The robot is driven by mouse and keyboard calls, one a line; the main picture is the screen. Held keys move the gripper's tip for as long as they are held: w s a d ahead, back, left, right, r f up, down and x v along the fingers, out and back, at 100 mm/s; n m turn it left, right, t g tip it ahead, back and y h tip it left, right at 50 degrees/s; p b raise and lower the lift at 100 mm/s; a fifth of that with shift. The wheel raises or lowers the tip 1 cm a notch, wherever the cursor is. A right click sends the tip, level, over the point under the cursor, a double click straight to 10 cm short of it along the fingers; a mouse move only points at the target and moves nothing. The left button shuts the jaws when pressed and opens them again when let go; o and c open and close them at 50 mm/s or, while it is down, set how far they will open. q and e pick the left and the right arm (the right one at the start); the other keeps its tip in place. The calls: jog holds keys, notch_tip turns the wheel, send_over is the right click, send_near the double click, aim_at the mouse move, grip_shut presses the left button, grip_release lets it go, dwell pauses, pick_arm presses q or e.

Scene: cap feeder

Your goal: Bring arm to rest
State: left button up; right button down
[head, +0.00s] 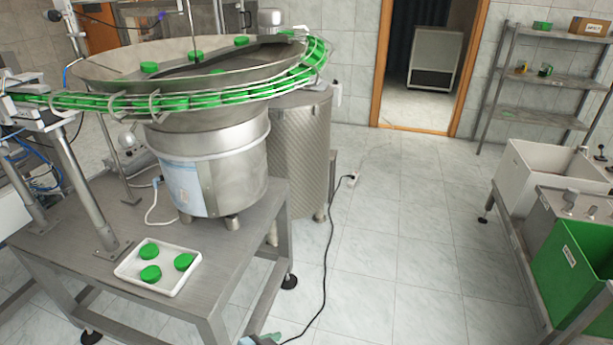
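No gripper of mine can be made out in the head view. A small grey and blue-green piece (262,340) pokes in at the bottom edge, and I cannot tell what it is. The cap feeder's steel bowl (110,68) stands on a round metal base (215,165) on a metal table. Several green caps (149,67) lie in the bowl, and a row of them fills the curved rail around it. A white tray (128,270) on the table holds three green caps (149,249), lying apart from each other.
The metal table (225,258) has bare room right of the tray. A black cable (328,262) runs across the floor. At the right stand a white sink-like basin (530,178), a green bin (570,265) and a metal shelf (540,77).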

pick_arm(q)
jog(key=s+a+f+n+t+y, duration=0.1)
jog(key=s+a+f+n+y, duration=0.1)
jog(key=s+a, duration=0.6)
jog(key=s+a+f+n+t+y, duration=0.1)
jog(key=s+a+f+n+y, duration=0.2)
jog(key=s+a+f, duration=0.3)
jog(key=s+a+y, duration=0.1)
jog(key=s+a, duration=0.1)
jog(key=s, duration=0.1)
jog(key=shift+s+a, duration=0.25)
jog(key=shift+s, duration=0.05)
